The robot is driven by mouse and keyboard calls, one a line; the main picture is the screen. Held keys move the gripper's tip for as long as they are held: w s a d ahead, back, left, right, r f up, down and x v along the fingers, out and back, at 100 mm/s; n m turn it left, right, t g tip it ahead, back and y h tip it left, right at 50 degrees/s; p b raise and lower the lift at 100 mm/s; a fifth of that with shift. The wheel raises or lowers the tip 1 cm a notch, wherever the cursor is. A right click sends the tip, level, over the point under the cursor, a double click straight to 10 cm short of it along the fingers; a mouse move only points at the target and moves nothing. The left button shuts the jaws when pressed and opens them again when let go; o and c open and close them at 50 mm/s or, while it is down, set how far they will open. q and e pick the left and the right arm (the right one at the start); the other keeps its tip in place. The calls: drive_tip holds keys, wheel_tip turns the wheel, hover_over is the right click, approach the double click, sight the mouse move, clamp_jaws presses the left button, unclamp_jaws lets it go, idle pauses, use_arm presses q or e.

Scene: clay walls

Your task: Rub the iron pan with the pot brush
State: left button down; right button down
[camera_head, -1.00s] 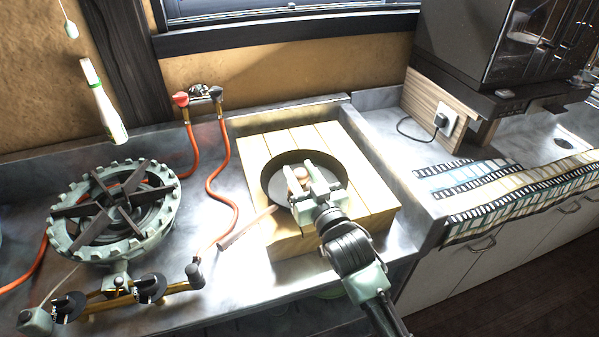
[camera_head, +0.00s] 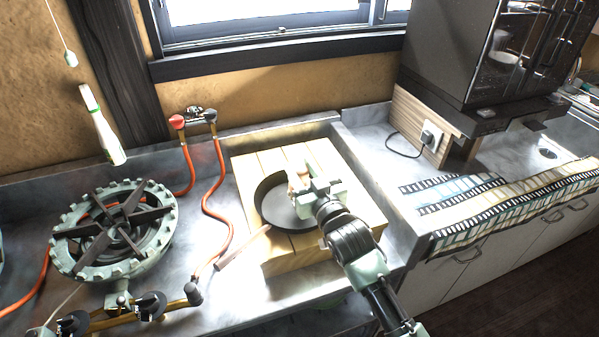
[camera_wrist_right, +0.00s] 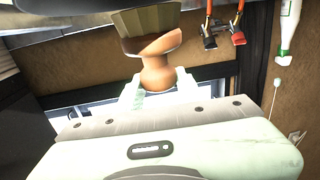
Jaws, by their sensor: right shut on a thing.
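The iron pan (camera_head: 275,206) is a dark round pan lying on a wooden block, its handle (camera_head: 243,246) pointing to the lower left. My right gripper (camera_head: 308,180) is over the right and far part of the pan and hides that part. It is shut on the pot brush (camera_head: 295,183), which is small and mostly hidden in the head view. The right wrist view shows the brush's wooden knob (camera_wrist_right: 158,72) between the fingers and its dark head beyond. Whether the brush touches the pan cannot be told. My left gripper is not in view.
The pale wooden block (camera_head: 348,190) stands on a grey counter. A gas burner (camera_head: 115,230) with orange hoses (camera_head: 208,208) is on the left. A white bottle (camera_head: 103,130) is near the back wall. A black appliance (camera_head: 465,50) and a film-strip-patterned cloth (camera_head: 480,200) are on the right.

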drive_tip(key=shift+r+p, duration=0.95)
drive_tip(key=shift+r, duration=0.55)
drive_tip(key=shift+f, duration=0.1)
